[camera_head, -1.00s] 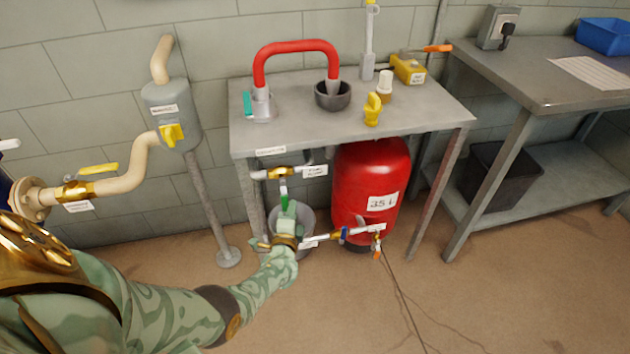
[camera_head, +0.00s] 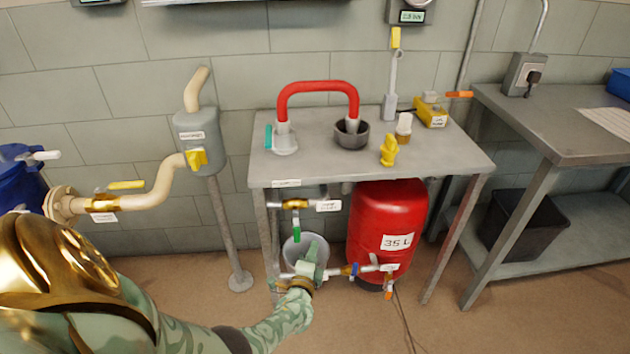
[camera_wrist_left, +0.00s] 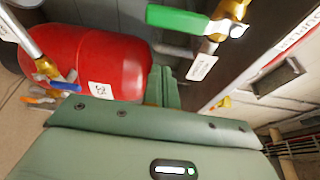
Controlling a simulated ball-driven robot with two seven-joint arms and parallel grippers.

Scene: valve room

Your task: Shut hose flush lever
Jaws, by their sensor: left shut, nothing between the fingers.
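A green-handled lever (camera_head: 297,234) hangs straight down from a brass valve (camera_head: 295,204) under the middle table, across the horizontal pipe. A white label (camera_head: 328,206) beside it is too small to read. In the left wrist view the green handle (camera_wrist_left: 190,21) is at the top, with its brass valve (camera_wrist_left: 234,12) to the right. My left gripper (camera_head: 314,250) is shut and empty, below and slightly right of the handle, apart from it, in front of a grey bucket. Its shut fingers (camera_wrist_left: 164,88) also show in the left wrist view. My right gripper is out of view.
A red 35 L tank (camera_head: 388,225) stands right of the gripper, with a blue-handled valve (camera_head: 350,269) on a low pipe in front. The bucket (camera_head: 305,244) is behind my gripper. The tabletop (camera_head: 400,172) lies above; its front leg (camera_head: 452,240) is right.

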